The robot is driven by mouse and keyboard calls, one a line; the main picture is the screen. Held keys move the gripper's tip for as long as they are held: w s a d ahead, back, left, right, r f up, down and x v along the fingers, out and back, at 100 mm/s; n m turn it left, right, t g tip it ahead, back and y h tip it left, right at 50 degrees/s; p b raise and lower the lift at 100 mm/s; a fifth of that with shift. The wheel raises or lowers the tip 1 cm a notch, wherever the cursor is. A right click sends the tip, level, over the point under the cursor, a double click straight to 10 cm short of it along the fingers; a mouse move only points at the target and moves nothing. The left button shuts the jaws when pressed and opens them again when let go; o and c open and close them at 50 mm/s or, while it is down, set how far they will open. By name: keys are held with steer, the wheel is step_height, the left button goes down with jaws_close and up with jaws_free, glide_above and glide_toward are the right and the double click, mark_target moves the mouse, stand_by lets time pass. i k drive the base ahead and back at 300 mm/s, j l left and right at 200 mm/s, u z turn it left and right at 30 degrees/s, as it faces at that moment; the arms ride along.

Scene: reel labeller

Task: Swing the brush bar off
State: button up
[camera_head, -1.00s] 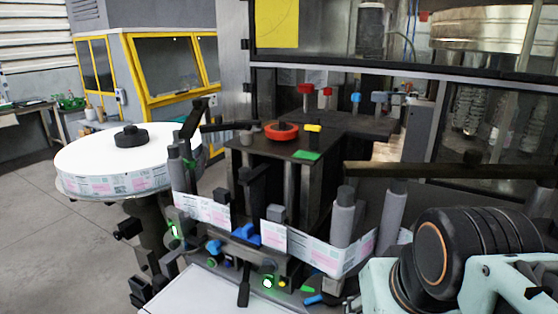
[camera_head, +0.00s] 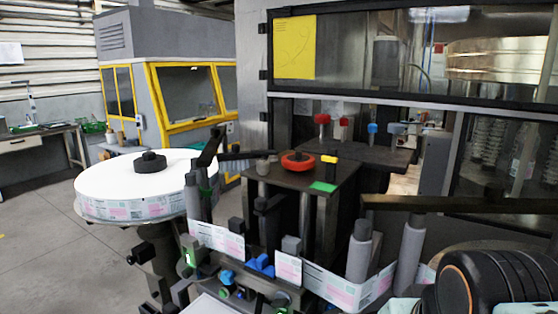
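A long dark bar (camera_head: 460,204) runs level from the middle right to the right edge, above two grey rollers (camera_head: 361,252). It may be the brush bar, but I cannot tell for sure, and no bristles can be made out. A shorter dark arm (camera_head: 212,147) stands tilted at the edge of the white label reel (camera_head: 130,186). The printed label web (camera_head: 330,286) runs from the reel past the rollers.
The labeller's dark top plate (camera_head: 322,178) carries a red-orange knob (camera_head: 298,162) and a green tag (camera_head: 324,187). A framed glass guard (camera_head: 400,50) stands behind. A yellow-framed cabinet (camera_head: 187,92) and a workbench (camera_head: 40,133) are at the back left. Open floor (camera_head: 40,220) lies at the left.

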mark_target(237, 159)
steer(key=k+j, duration=0.1)
steer(key=j, duration=0.25)
steer(key=k+j+z, duration=0.1)
steer(key=j, duration=0.6)
steer(key=k+j+z, duration=0.1)
steer(key=j, duration=0.3)
steer(key=i+j+z, duration=0.1)
steer(key=j, duration=0.65)
steer(key=i+j+z, duration=0.2)
steer(key=i+j, duration=0.45)
steer(key=k, duration=0.25)
steer(key=j+z, duration=0.2)
